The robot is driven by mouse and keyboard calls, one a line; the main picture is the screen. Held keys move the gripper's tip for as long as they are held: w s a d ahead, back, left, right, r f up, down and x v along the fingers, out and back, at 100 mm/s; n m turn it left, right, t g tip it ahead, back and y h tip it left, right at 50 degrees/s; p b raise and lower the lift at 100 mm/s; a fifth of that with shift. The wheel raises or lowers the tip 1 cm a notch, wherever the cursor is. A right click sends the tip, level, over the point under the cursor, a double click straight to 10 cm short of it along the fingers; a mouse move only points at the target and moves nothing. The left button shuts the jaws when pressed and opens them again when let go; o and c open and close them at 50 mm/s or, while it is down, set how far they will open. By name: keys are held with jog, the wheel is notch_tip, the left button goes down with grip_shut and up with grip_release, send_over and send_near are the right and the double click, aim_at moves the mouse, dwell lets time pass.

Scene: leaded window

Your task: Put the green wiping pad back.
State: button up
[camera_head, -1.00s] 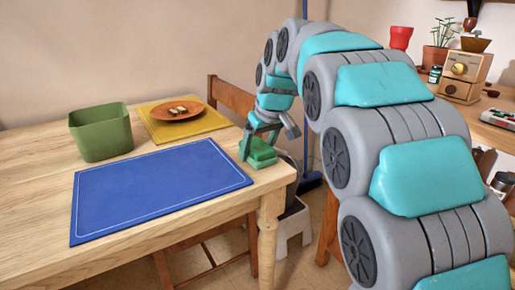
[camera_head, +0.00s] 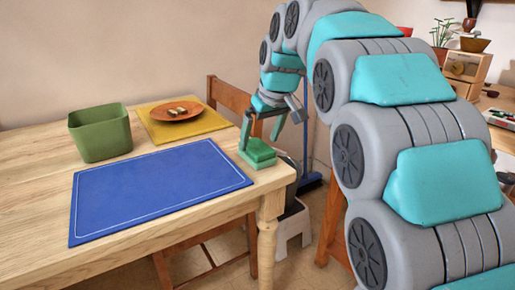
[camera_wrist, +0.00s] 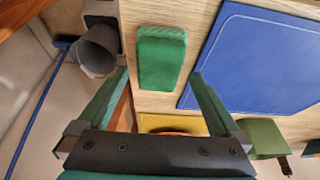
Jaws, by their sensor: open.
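The green wiping pad (camera_head: 258,154) lies flat on the near right corner of the wooden table, just right of the blue mat (camera_head: 160,190). My gripper (camera_head: 260,132) is above the pad, with its fingers apart and nothing held between them. In the wrist view, the pad (camera_wrist: 162,57) shows whole, beyond and between the open fingertips (camera_wrist: 158,73). The fingers look clear of it, though the exact gap is hard to tell.
A green bin (camera_head: 100,134) and a yellow mat (camera_head: 165,128) with a brown plate (camera_head: 177,111) stand farther back. A wooden chair (camera_head: 230,98) is behind the table. A grey bucket (camera_wrist: 98,50) and blue broom (camera_wrist: 62,45) are beyond the table's edge.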

jog(key=v, duration=0.7)
jog(key=shift+r, duration=0.3)
jog(key=shift+s+d, duration=0.1)
jog(key=shift+d, duration=0.05)
jog(key=s+d+f+m+g, duration=0.1)
jog(key=s+d+f+m, duration=0.1)
jog(key=s+d+f, duration=0.3)
jog(key=s+d+f+m+g+h, duration=0.1)
jog(key=s+d+f, duration=0.3)
jog(key=s+f, duration=1)
jog(key=s+d+f+m+g+h, duration=0.1)
jog(key=s+d+f+m+g, duration=0.2)
jog(key=s+f, duration=0.6)
jog(key=s+d, duration=0.2)
jog(key=s, duration=0.7)
jog(key=shift+d+f+m, duration=0.15)
jog(key=shift+d+m, duration=0.25)
